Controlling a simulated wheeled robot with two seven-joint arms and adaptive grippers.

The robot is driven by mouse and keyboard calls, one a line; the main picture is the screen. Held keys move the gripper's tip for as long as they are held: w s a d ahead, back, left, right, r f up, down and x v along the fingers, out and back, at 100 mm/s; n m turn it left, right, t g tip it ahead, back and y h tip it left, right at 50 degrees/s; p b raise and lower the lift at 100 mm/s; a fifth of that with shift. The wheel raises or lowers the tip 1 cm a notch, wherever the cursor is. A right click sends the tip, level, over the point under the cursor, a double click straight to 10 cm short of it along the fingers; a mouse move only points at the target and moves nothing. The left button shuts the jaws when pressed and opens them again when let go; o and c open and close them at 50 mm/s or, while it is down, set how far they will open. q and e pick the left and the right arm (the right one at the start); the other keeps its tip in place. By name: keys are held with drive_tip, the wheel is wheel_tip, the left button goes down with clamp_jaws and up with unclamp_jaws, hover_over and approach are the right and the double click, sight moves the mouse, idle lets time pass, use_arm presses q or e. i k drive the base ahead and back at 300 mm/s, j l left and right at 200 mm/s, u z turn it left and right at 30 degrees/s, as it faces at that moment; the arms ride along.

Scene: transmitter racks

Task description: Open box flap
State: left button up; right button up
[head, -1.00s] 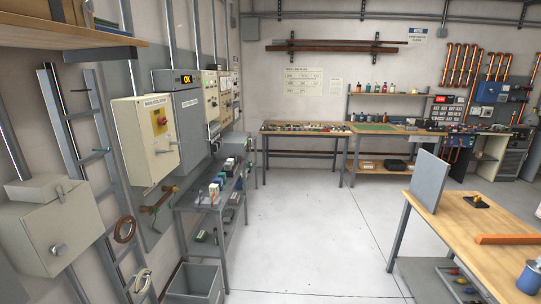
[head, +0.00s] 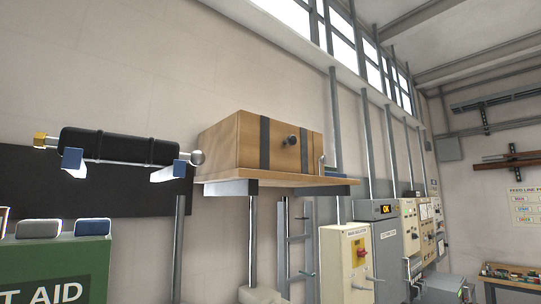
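A brown wooden box (head: 228,146) with dark vertical straps sits on a wall shelf (head: 275,178) in the middle of the head view. A dark round knob (head: 291,140) stands out from its front face. The box looks closed from this low angle, and its top is hidden. Neither of my grippers is in view.
A black cylinder (head: 118,146) rests on wall brackets left of the box. A green first aid cabinet (head: 60,268) stands at the lower left. A cream isolator box (head: 346,262) and grey cabinets (head: 384,240) line the wall to the right.

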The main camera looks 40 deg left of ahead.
sight(265, 143)
drive_tip(key=u, duration=0.4)
drive_tip(key=j+u, duration=0.1)
drive_tip(key=u, duration=0.25)
drive_tip(key=i+u, duration=0.1)
drive_tip(key=u, duration=0.3)
drive_tip(key=z, duration=0.1)
